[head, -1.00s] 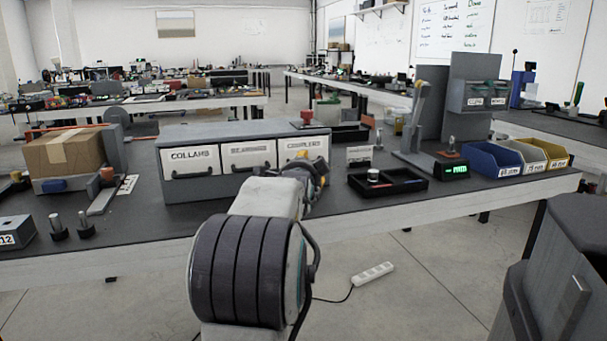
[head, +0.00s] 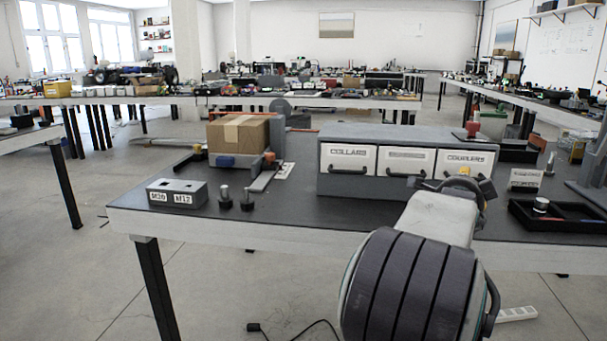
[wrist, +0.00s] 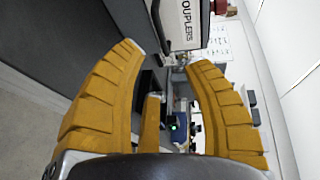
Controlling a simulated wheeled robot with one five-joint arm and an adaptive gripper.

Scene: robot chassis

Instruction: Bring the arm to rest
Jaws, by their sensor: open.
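In the head view, my arm reaches forward from the lower right, and the gripper (head: 462,182) is partly hidden by my own wrist in front of the drawer labelled COUPLERS (head: 466,165). That drawer's label also shows at the top of the wrist view (wrist: 185,22), turned sideways. I cannot tell from the head view how close the gripper is to the drawer front.
The grey drawer unit (head: 330,190) stands on the workbench (head: 300,215), its drawers closed. A cardboard box (head: 238,135), a labelled grey block (head: 176,193) and two small metal posts stand to the left. A black tray (head: 560,217) lies to the right.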

